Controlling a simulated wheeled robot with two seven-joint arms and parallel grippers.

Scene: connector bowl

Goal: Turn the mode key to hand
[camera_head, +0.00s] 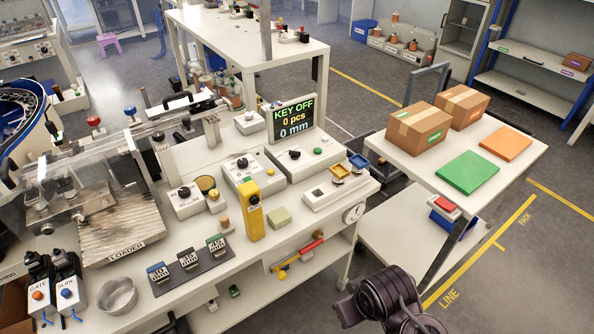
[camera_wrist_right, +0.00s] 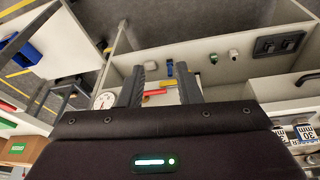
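A dark display (camera_head: 293,118) on the bench reads KEY OFF, 0 pcs and 0 mm. In front of it are white control boxes with black knobs: one at left (camera_head: 187,200), one in the middle (camera_head: 250,172) and one at right (camera_head: 300,162). I cannot tell which knob is the mode key, and their markings are too small to read. My right gripper (camera_wrist_right: 161,78) is open and empty in the wrist view, its two dark fingers apart. My right arm shows at the bottom of the head view, in front of the bench and clear of the boxes. My left gripper is not in view.
A loader (camera_head: 125,225) with a clear cover, GATE (camera_head: 38,297) and SLIDE (camera_head: 68,295) units are at left. A side table holds cartons (camera_head: 418,130) and a green panel (camera_head: 467,173).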

